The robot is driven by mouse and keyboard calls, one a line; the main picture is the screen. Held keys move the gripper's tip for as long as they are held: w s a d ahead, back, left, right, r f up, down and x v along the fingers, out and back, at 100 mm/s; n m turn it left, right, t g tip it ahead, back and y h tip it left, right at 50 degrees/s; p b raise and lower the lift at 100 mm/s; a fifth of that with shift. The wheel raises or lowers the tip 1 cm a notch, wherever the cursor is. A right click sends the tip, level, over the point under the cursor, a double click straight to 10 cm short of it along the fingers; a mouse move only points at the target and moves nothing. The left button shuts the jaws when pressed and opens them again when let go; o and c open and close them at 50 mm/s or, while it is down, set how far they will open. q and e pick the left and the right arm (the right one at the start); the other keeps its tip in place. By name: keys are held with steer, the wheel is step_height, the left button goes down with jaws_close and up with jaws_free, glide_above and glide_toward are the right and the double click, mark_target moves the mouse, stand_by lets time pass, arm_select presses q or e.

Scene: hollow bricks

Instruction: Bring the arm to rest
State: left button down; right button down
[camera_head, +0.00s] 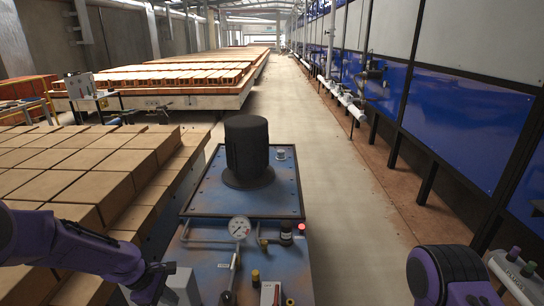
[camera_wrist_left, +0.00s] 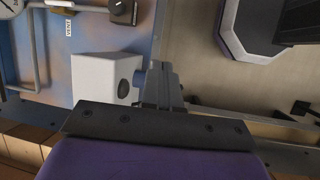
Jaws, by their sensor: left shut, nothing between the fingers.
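My left arm (camera_head: 85,252) is purple and dark grey and comes in from the left, in front of the brick stack, with its wrist low beside the machine. My left gripper (camera_wrist_left: 164,84) shows in the wrist view as grey fingers, shut with nothing between them. It looks close to a white box with a dark round knob (camera_wrist_left: 104,78); I cannot tell whether they touch. My right arm (camera_head: 446,276) shows as a purple and black part at the lower right; its gripper is out of the picture.
A blue, worn machine (camera_head: 205,255) with a black cylinder (camera_head: 247,150), a gauge (camera_head: 239,227) and a red lamp (camera_head: 301,227) stands ahead. Stacked hollow bricks (camera_head: 60,185) fill the left. The concrete aisle (camera_head: 345,215) is clear. Blue panels (camera_head: 470,120) line the right.

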arm_select(q)
steer(key=s+a+f+m+t+y+b, duration=0.2)
steer(key=s+f+m+y+b, duration=0.15)
steer(key=s+f, duration=0.35)
steer(key=s+a+f+m+t+y+b, duration=0.2)
steer(key=s+f+m+y, duration=0.15)
steer(key=f, duration=0.45)
steer(key=s+f+m+g+b, duration=0.1)
steer(key=s+f, duration=0.3)
steer(key=s, duration=0.6)
steer(key=s+d+f+m+g+b, duration=0.1)
steer(key=s+f, duration=0.4)
steer(key=s, duration=0.5)
steer(key=m+b, duration=0.1)
steer(key=b, duration=0.1)
steer(key=shift+d+f+y+b, duration=0.15)
steer(key=shift+d+y+b, duration=0.05)
steer(key=shift+y+b, duration=0.2)
